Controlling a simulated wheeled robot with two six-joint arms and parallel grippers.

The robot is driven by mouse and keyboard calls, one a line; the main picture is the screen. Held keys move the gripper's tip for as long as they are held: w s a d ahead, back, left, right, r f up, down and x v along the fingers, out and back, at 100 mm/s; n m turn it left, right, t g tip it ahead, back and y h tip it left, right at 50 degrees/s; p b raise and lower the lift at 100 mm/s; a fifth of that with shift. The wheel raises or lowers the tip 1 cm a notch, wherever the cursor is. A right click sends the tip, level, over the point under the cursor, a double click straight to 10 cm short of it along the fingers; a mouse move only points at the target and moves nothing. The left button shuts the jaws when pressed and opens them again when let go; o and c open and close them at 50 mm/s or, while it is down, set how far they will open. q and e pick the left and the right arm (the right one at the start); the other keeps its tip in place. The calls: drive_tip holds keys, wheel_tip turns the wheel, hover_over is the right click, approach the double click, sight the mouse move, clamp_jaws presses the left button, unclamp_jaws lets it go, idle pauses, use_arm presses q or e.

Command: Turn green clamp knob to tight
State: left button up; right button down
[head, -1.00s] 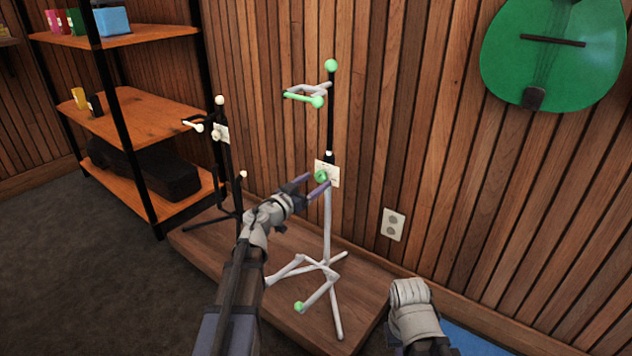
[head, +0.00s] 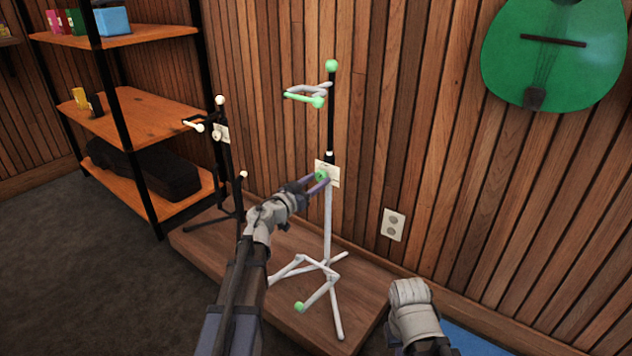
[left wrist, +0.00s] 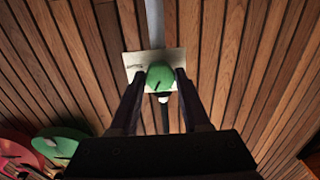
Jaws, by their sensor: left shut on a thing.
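The green clamp knob (head: 321,175) sits on a white stand in front of a small cream plate (head: 333,180). The stand has a white lower pole (head: 327,222), a black upper pole and green tips. My left gripper (head: 318,181) is shut on the knob, one finger on each side. In the left wrist view the knob (left wrist: 160,76) shows between the two fingertips, with a dark mark on its face and the cream plate (left wrist: 140,62) behind it. The plate's markings are too small to read. My right gripper (head: 440,346) is low at the bottom edge; its fingers are not clearly seen.
A second, black stand (head: 232,165) with cream knobs stands to the left on the same wooden platform (head: 215,255). A shelf (head: 140,115) is further left. A green instrument (head: 545,60) hangs on the slatted wall, above an outlet (head: 393,225).

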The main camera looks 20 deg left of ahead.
use_arm(q)
drive_tip(key=shift+m, duration=0.3)
clamp_jaws()
drive_tip(key=m, duration=0.2)
drive_tip(key=shift+m, duration=0.4)
drive_tip(key=m, duration=0.3)
drive_tip(key=shift+a+m, duration=0.1)
drive_tip(key=shift+m, duration=0.2)
drive_tip(key=m, duration=0.3)
drive_tip(key=shift+m, duration=2.3)
drive_tip(key=o, duration=1.2)
unclamp_jaws()
